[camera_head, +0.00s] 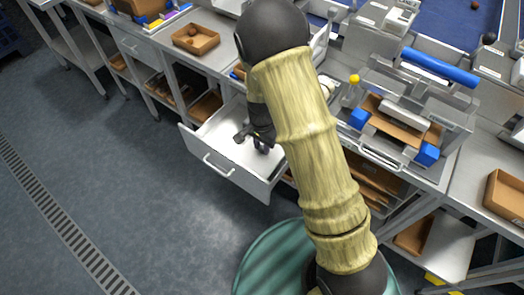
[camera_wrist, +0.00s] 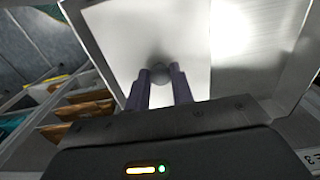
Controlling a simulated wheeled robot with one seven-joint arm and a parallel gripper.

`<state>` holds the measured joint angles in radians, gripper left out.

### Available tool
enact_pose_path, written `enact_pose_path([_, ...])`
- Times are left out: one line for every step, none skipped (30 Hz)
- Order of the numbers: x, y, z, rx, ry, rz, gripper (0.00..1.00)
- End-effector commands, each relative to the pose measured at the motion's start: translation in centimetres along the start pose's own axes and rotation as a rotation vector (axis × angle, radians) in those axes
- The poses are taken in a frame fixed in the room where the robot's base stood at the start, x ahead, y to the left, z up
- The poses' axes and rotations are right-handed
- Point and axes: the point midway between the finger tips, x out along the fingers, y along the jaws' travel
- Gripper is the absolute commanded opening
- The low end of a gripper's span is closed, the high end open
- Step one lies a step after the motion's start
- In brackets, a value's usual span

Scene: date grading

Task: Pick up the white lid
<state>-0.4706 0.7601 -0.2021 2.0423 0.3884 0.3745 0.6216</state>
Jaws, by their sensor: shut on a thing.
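The white lid (camera_wrist: 135,35) is a flat pale panel with a small round grey knob (camera_wrist: 160,75), in the wrist view. It lies within the open drawer (camera_wrist: 285,85); a straight edge divides it from the shinier metal to its right. My gripper (camera_wrist: 160,71) is shut on the knob, one dark finger on each side. In the head view my gripper (camera_head: 256,140) reaches down into the pulled-out drawer (camera_head: 222,172), and my arm hides part of it. I cannot tell whether the lid is lifted off the surface below.
Drawer walls stand close around my gripper. A brown tray (camera_head: 196,39) sits on the counter at upper left. A metal device with blue corners (camera_head: 402,130) and a yellow-knobbed lever (camera_head: 353,79) stand right of my arm.

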Motion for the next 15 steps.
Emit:
enact_pose_path([-1.6, -0.1, 0.0, -0.001, 0.003, -0.004, 0.02])
enact_pose_path([-2.4, -0.1, 0.0, -0.002, 0.004, -0.005, 0.02])
enact_pose_path([-3.5, -0.1, 0.0, -0.002, 0.004, -0.006, 0.02])
enact_pose_path([-4.3, -0.1, 0.0, -0.001, 0.004, -0.005, 0.02])
enact_pose_path([-5.2, -0.1, 0.0, -0.002, 0.004, -0.006, 0.02])
enact_pose_path([-6.4, -0.1, 0.0, -0.002, 0.003, -0.005, 0.02])
enact_pose_path([-7.3, -0.1, 0.0, -0.001, 0.003, -0.006, 0.02])
enact_pose_path([-8.1, -0.1, 0.0, -0.001, 0.004, -0.006, 0.02])
enact_pose_path([-9.3, -0.1, 0.0, -0.002, 0.003, -0.005, 0.02])
enact_pose_path([-10.2, -0.1, 0.0, -0.001, 0.003, -0.006, 0.02])
enact_pose_path([-11.0, -0.1, 0.0, -0.001, 0.003, -0.006, 0.02])
enact_pose_path([-12.2, -0.1, 0.0, -0.002, 0.004, -0.006, 0.02])
enact_pose_path([-13.0, -0.1, 0.0, 0.0, 0.003, -0.005, 0.02])
enact_pose_path([-13.9, -0.1, 0.0, -0.001, 0.003, -0.007, 0.02])
enact_pose_path([-15.0, -0.1, 0.0, -0.002, 0.004, -0.006, 0.02])
